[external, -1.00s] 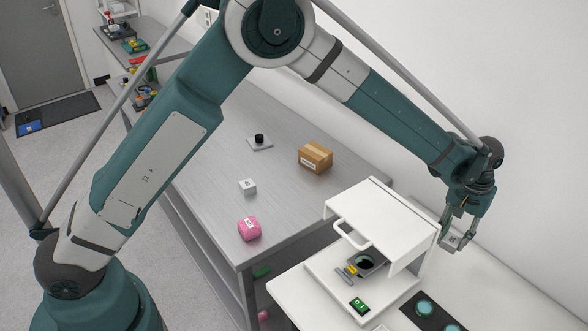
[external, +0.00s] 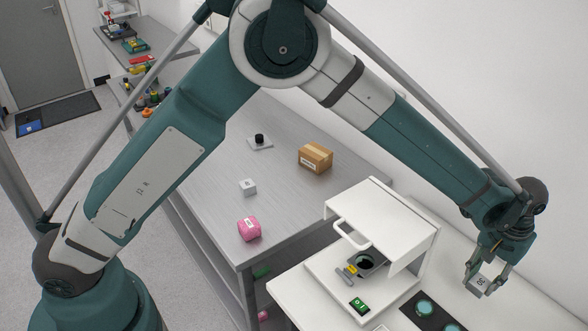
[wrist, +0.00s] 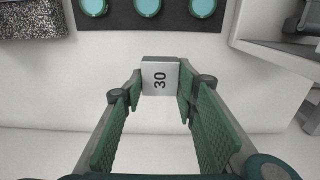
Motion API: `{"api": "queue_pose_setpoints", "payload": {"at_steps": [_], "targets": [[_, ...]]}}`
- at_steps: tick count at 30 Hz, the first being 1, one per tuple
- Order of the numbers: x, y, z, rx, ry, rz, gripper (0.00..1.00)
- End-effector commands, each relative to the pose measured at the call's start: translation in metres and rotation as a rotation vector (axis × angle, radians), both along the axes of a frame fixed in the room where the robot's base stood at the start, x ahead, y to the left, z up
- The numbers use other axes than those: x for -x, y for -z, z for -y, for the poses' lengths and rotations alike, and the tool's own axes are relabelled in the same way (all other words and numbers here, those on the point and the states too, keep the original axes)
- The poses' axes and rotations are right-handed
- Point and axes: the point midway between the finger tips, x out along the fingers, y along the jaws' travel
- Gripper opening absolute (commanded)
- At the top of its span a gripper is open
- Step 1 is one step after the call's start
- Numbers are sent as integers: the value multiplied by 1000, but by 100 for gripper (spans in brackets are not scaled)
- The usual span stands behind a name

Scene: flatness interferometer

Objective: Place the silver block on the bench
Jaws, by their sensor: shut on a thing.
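My gripper (external: 485,279) is at the right of the external view, above the white table and to the right of the white instrument. It is shut on a small silver block (external: 480,286) marked with dark figures. In the wrist view the block (wrist: 160,78) reads "30" and sits between the fingertips, held above the white surface. The grey metal bench (external: 215,212) is left of the instrument, well away from my gripper. On it stand a small pale cube (external: 248,187), a pink block (external: 249,229), a cardboard box (external: 315,158) and a plate with a black knob (external: 260,142).
The white instrument (external: 385,215) with a raised hood and handle stands between my gripper and the bench. A black mat (external: 407,311) with teal discs lies on the white table. A wall is behind. Bare bench top lies around the cube and the box.

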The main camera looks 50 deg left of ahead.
Motion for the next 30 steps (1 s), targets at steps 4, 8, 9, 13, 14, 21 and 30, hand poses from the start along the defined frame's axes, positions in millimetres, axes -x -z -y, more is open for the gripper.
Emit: {"api": "queue_pose_setpoints", "payload": {"at_steps": [4,8,9,13,14,21,30], "targets": [[0,0,0,0,0,0,15],[0,1,0,0,0,0,15],[0,3,0,0,0,0,15],[-1,13,0,0,0,0,15],[0,17,0,0,0,0,15],[0,47,0,0,-1,0,15],[0,63,0,0,-1,0,15]]}}
